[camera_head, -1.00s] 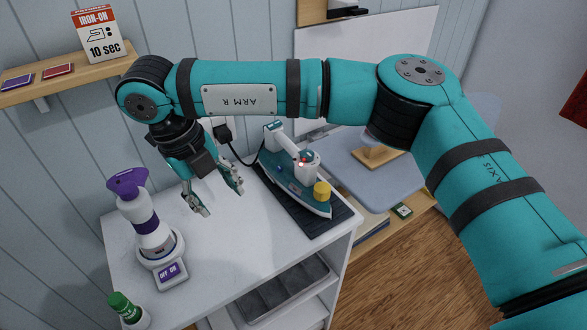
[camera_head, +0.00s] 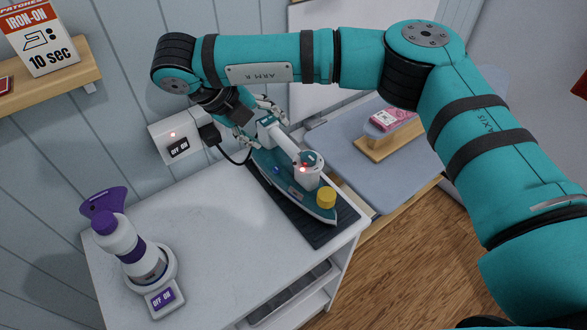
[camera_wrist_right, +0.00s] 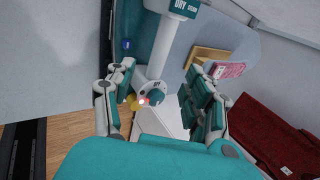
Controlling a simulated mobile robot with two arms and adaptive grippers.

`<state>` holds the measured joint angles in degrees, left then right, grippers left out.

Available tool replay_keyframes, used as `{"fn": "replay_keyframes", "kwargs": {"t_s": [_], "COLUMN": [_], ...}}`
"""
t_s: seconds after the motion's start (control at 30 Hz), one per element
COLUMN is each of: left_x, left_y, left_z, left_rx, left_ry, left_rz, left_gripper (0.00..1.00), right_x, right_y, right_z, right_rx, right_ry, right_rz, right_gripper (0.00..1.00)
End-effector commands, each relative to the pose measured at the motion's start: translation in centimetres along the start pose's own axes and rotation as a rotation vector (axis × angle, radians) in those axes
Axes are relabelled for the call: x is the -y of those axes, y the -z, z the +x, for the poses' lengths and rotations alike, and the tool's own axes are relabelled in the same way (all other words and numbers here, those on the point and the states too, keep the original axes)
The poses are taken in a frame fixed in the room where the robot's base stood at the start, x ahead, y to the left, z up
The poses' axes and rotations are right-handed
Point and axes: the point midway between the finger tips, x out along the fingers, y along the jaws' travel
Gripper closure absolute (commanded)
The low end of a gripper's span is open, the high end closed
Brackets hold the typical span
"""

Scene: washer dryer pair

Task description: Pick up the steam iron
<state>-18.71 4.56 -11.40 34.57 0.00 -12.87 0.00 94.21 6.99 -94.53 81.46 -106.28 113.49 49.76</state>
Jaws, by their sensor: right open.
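The steam iron (camera_head: 283,178) lies on a dark ribbed mat (camera_head: 318,228) on the white cabinet top. It has a teal body, a white handle and a yellow knob, and a small red light shows on it. My right gripper (camera_head: 268,122) is open at the rear end of the handle, one finger on each side in the head view. In the right wrist view, the white handle (camera_wrist_right: 172,45) shows between and beyond the open fingers (camera_wrist_right: 160,78). Whether the fingers touch it I cannot tell. My left gripper is not in view.
A purple-and-white bottle (camera_head: 118,238) stands in a holder with an OFF/ON switch (camera_head: 163,298) at the cabinet's left. A blue ironing board (camera_head: 345,150) is at right. The cabinet's middle is clear.

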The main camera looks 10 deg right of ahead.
Motion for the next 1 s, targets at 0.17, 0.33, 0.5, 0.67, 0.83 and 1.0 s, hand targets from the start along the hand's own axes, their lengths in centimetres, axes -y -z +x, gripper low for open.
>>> {"fn": "replay_keyframes", "kwargs": {"t_s": [0.17,0.33,0.5,0.67,0.83,1.0], "left_x": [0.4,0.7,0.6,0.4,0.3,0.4], "left_y": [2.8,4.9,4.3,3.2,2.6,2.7], "left_z": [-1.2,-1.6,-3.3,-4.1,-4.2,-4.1], "left_rx": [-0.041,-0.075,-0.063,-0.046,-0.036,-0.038], "left_ry": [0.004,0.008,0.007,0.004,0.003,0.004], "left_rz": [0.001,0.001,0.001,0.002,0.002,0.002], "left_gripper": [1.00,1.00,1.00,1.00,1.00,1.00], "right_x": [0.2,0.1,0.3,0.1,0.0,-0.1], "right_y": [0.1,0.0,0.5,0.6,0.5,0.5], "right_z": [2.7,3.8,5.7,8.0,8.9,8.9], "right_rx": [-0.001,0.002,-0.003,-0.001,0.003,0.003], "right_ry": [0.000,0.000,0.000,-0.001,0.000,0.000], "right_rz": [-0.001,-0.001,-0.001,0.000,0.000,0.000], "right_gripper": [0.47,0.47,0.47,0.47,0.47,0.48]}}
